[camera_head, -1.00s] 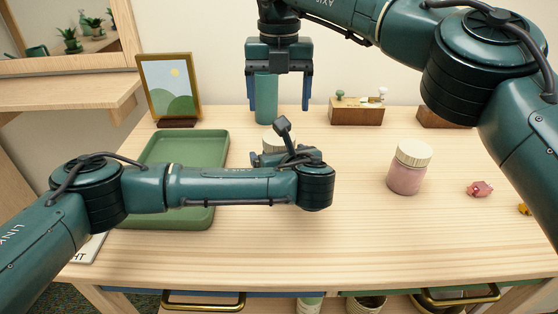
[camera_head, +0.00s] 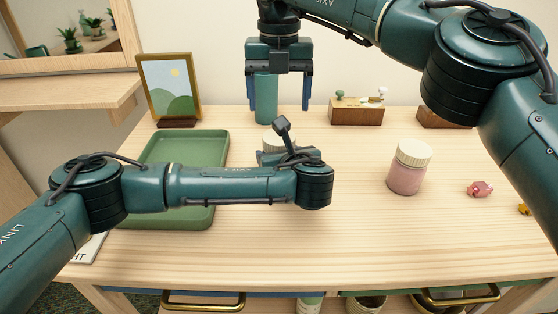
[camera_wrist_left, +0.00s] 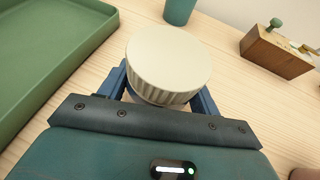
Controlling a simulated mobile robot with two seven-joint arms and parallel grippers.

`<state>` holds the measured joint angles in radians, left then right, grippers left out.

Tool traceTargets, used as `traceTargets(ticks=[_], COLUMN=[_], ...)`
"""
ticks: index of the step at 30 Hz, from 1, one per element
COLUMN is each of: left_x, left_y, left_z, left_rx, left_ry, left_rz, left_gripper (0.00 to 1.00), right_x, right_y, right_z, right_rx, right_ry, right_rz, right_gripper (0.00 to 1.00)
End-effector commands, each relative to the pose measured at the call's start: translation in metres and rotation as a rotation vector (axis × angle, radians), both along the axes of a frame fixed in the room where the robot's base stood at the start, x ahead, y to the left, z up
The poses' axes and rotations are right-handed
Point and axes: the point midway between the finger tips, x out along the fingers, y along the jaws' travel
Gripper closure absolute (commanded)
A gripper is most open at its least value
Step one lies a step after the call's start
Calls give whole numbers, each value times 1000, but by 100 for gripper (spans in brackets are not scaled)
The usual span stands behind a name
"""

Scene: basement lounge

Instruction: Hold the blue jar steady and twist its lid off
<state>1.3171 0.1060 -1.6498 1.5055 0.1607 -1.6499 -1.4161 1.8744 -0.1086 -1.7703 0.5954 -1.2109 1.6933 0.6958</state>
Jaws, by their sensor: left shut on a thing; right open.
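The jar's cream ribbed lid (camera_wrist_left: 168,58) fills the middle of the left wrist view, on the jar. In the head view the lid (camera_head: 276,143) shows only in part behind my left wrist. The jar's body is almost wholly hidden, so its colour is hard to tell. My left gripper (camera_wrist_left: 164,90) is shut on the jar, with one blue finger on each side below the lid. My right gripper (camera_head: 279,106) points down, open and empty, above and behind the jar in the head view. Its fingers are apart from the lid.
A teal cup (camera_head: 266,98) stands behind the jar. A green tray (camera_head: 158,151) is at left, with a picture frame (camera_head: 170,88) behind it. A pink jar (camera_head: 408,168) and pink toy (camera_head: 480,189) are at right. A wooden block (camera_head: 356,111) stands at the back.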

Motion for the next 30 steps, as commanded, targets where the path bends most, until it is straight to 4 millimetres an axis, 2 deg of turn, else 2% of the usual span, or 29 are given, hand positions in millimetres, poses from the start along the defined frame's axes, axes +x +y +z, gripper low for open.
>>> traceTargets(ticks=[1, 4, 8, 12, 20, 30], left_x=[0, 0, 0, 0, 0, 0], left_y=[0, 0, 0, 0, 0, 0], left_z=[0, 0, 0, 0, 0, 0], left_rx=[0, 0, 0, 0, 0, 0], left_ry=[0, 0, 0, 0, 0, 0], left_rz=[0, 0, 0, 0, 0, 0], left_gripper=[70, 78, 88, 100, 100, 100], right_x=[0, 0, 0, 0, 0, 0], right_y=[0, 0, 0, 1, 0, -1], right_z=[0, 0, 0, 1, -3, -52], right_rx=[0, 0, 0, 2, 0, -2], right_ry=[0, 0, 1, 2, 1, 2], right_rz=[0, 0, -25, -168, -386, -394], right_gripper=[21, 21, 30, 30, 30, 30])
